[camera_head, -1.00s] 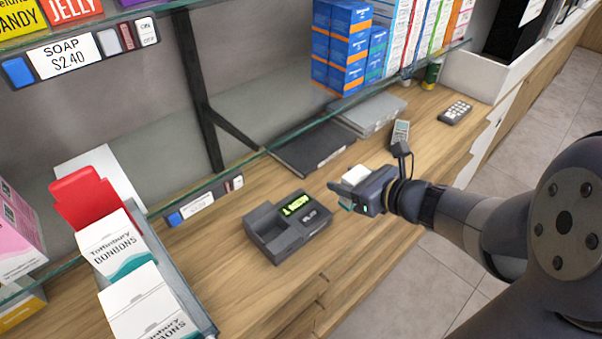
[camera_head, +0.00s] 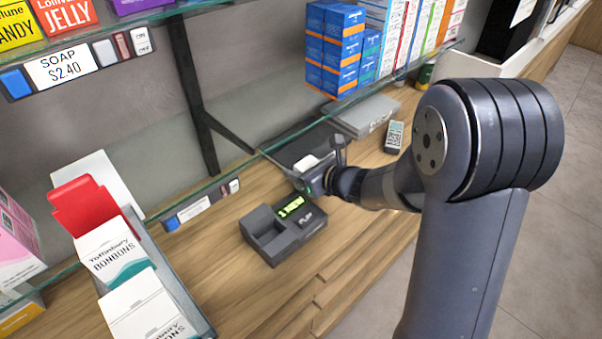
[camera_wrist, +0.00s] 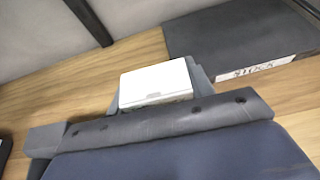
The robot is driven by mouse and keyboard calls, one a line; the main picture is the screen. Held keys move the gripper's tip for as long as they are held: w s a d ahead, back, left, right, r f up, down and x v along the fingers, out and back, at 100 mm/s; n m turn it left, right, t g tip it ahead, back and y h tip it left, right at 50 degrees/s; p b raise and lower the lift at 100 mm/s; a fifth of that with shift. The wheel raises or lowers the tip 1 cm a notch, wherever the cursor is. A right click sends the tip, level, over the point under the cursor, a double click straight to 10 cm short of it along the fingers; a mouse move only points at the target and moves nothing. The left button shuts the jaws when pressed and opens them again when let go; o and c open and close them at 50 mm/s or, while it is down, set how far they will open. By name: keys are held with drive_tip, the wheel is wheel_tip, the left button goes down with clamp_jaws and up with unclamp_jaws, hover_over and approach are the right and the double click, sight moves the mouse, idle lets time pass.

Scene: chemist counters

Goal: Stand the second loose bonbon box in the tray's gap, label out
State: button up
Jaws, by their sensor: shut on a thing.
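My gripper (camera_head: 309,180) is shut on a white box, the bonbon box (camera_wrist: 157,82), whose plain top flap faces the wrist camera. In the head view, a little of the box (camera_head: 305,162) shows above my gripper; its label is hidden. The gripper is above the counter, just behind and right of the dark scale-like device. The grey tray (camera_head: 188,296) is at the lower left. It holds white Toffinbury Bonbons boxes (camera_head: 112,250), (camera_head: 143,308) and a red piece (camera_head: 88,208) at its back. The tray's gap cannot be made out clearly.
The dark device (camera_head: 284,234) with a lit display sits between my gripper and the tray. A glass shelf edge (camera_head: 240,167) runs above the counter.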

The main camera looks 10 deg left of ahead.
drive_tip(key=shift+w+a+f, duration=0.1)
drive_tip(key=shift+w+f, duration=0.05)
drive_tip(key=shift+f, duration=0.8)
drive_tip(key=shift+f, duration=0.2)
drive_tip(key=o, duration=1)
drive_tip(key=shift+c, duration=0.2)
